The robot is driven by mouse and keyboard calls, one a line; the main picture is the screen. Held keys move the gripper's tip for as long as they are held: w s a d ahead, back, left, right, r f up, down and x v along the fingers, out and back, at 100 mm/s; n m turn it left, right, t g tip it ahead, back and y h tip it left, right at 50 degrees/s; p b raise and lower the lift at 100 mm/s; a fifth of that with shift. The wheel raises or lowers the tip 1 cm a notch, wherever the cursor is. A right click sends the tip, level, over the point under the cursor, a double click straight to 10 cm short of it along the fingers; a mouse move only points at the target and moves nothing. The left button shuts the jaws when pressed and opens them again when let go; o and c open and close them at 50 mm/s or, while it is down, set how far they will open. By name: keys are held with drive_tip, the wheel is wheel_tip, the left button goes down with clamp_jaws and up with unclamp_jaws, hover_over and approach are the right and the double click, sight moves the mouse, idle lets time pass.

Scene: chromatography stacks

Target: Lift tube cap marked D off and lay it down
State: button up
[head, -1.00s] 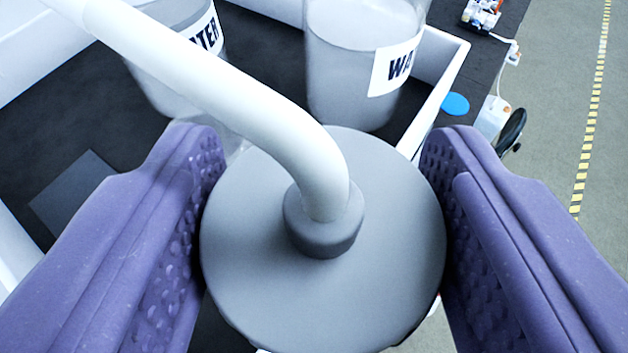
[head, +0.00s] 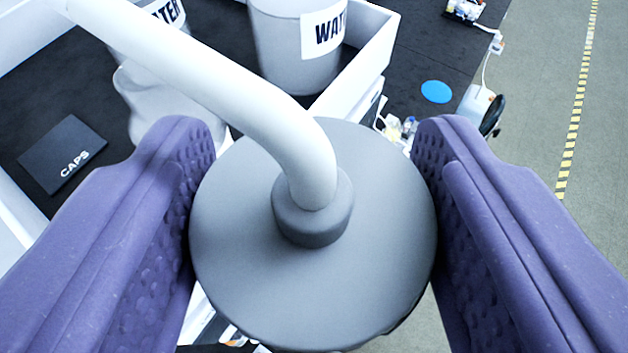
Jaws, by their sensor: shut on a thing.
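A round grey cap (head: 385,240) with a white bent tube (head: 215,75) rising from its middle sits between the purple fingers of my gripper (head: 313,230). My gripper is shut on the cap by its sides. No letter D shows on the cap from here. The cap hides what is straight below it. A dark square pad marked CAPS (head: 62,155) lies at the left on the dark floor of the white tray, clear of the cap.
Two containers labelled WATER stand in the white-walled tray, one at the top middle (head: 290,60) and one at the top left, partly behind the tube. A clear vessel (head: 165,100) stands near the left finger. A blue disc (head: 436,92) lies on the dark bench outside the tray.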

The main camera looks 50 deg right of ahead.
sight(309, 150)
drive_tip(key=shift+r, duration=0.1)
drive_tip(key=shift+r+p, duration=1.8)
drive_tip(key=shift+r, duration=0.15)
